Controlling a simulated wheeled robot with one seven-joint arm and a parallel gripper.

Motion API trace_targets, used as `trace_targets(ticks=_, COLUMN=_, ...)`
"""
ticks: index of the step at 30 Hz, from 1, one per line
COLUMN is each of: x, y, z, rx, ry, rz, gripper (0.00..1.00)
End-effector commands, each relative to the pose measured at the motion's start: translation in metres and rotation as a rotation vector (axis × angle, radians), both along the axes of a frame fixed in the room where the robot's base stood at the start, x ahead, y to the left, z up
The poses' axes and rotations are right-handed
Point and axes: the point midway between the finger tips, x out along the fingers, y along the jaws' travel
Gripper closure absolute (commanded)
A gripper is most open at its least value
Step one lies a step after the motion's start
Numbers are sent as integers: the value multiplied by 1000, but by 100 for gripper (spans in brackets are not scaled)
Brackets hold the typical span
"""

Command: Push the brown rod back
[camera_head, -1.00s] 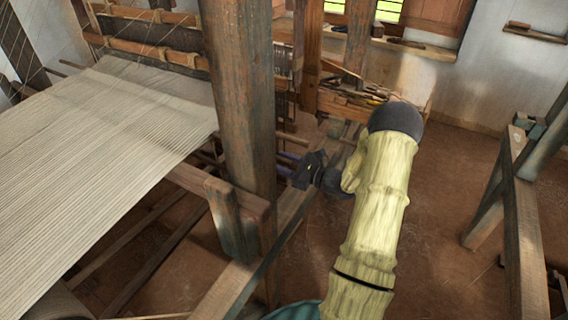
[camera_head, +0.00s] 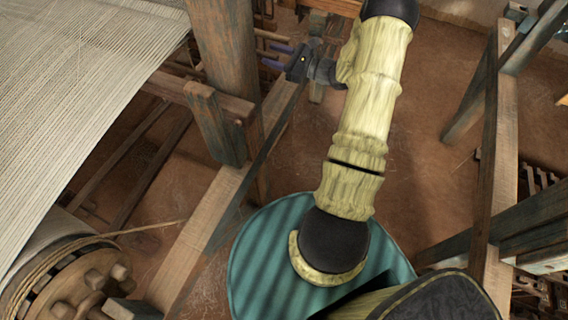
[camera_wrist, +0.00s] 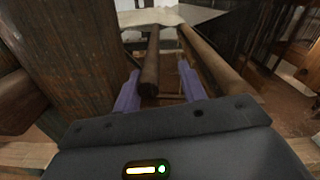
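In the wrist view two brown rods run away from me. The left brown rod (camera_wrist: 150,62) has its near end between my gripper's two purple fingers (camera_wrist: 160,88); whether the fingers touch it is not clear. The right brown rod (camera_wrist: 207,57) passes on the right side of the right finger. The fingers stand wide apart, so my gripper is open. In the head view my gripper (camera_head: 273,56) points left, beside the thick wooden post (camera_head: 228,70). The rods cannot be made out clearly in the head view.
The loom's pale cloth (camera_head: 75,90) lies left of the post. The post also stands close on the left in the wrist view (camera_wrist: 75,55). A wooden beam (camera_head: 195,230) runs below. A second frame (camera_head: 503,130) stands at right, with bare floor (camera_head: 420,110) between.

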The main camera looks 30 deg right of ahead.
Motion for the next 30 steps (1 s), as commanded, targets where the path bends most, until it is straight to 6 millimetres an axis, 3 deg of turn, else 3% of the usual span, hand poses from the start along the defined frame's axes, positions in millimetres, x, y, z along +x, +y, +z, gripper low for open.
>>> trace_targets(ticks=30, x=-124, y=-96, z=-2, rx=-1, ry=0, rz=-3, gripper=59)
